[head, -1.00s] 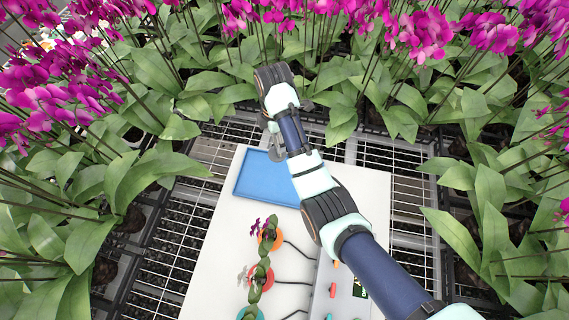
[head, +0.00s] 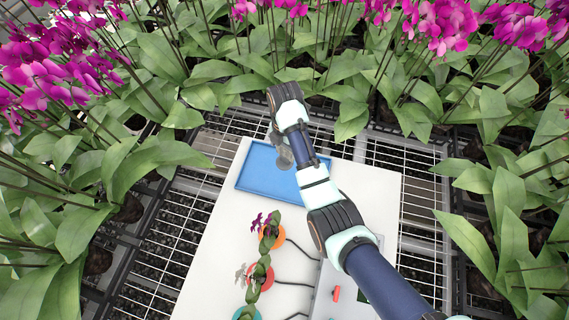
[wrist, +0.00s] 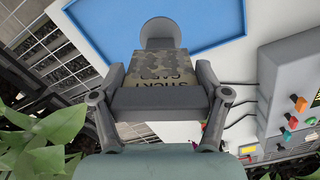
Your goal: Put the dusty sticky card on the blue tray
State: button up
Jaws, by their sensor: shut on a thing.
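The dusty sticky card (wrist: 160,67) is mottled tan and dark, with lettering on its near part. In the wrist view my gripper (wrist: 162,88) is shut on it, a finger at each side. A grey rounded part (wrist: 160,30) shows just beyond the card. The blue tray (head: 258,180) lies flat on the white board, with a low rim. In the wrist view the tray (wrist: 215,25) lies beyond and below the card.
Orchids crowd the back and both sides. The tray is otherwise bare.

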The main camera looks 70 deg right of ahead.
aim_at(284, 161)
notch_tip(284, 161, down, 10)
jog(key=shift+d+f+b, duration=0.1)
jog(key=shift+f+b, duration=0.05)
jog(key=shift+b, duration=0.8)
jog(key=shift+f, duration=0.1)
jog(key=o, duration=1.8)
jog(key=shift+c, duration=0.2)
notch_tip(284, 161, up, 12)
jog(key=p, duration=0.2)
jog(key=shift+p, duration=0.4)
